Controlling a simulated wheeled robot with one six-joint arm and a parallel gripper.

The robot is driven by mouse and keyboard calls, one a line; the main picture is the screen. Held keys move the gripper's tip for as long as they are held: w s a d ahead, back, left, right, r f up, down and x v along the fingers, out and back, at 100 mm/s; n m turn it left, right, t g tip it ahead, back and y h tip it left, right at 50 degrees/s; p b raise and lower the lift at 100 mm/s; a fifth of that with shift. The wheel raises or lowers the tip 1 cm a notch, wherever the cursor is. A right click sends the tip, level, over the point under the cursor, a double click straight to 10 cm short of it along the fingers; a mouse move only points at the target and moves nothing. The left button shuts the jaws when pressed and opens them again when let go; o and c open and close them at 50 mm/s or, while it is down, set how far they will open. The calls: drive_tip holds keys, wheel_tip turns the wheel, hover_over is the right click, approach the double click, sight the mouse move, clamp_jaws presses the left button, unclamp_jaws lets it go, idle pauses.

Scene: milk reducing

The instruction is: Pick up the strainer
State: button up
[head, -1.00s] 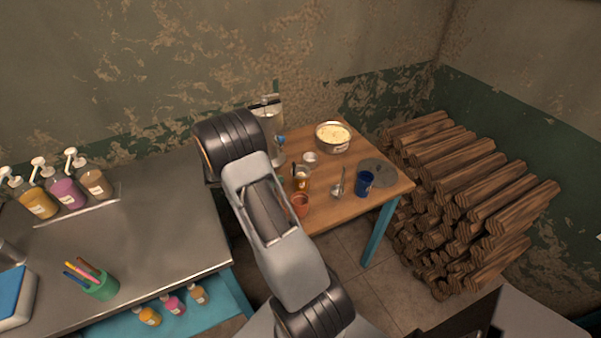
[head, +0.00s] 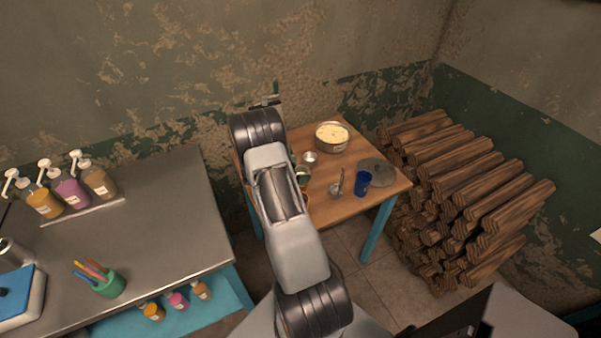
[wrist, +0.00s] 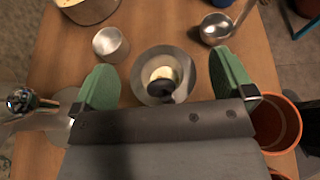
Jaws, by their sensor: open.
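My gripper (wrist: 168,78) is open in the wrist view, its two green fingers spread on either side of a round grey rimmed piece (wrist: 142,78) with cream contents and a dark knob over it. This may be the strainer resting on a jar; I cannot tell for sure. Nothing is seen held. A small metal bowl with a long handle (wrist: 215,28) lies beyond the right finger; it looks like a ladle or strainer, and also shows in the head view (head: 336,190). In the head view my arm hides most of the gripper.
The wooden table (head: 335,208) also holds a pot of pale contents (head: 332,146), a small metal cup (wrist: 110,44), a blue cup (head: 362,184), a grey lid (head: 380,170) and a terracotta cup (wrist: 276,122) close beside the right finger. Stacked logs (head: 460,200) stand right; a metal counter (head: 150,230) is left.

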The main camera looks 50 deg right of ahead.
drive_tip(key=shift+c, duration=0.2)
drive_tip(key=c, duration=0.9)
drive_tip(key=shift+o, duration=0.2)
drive_tip(key=shift+r, duration=0.15)
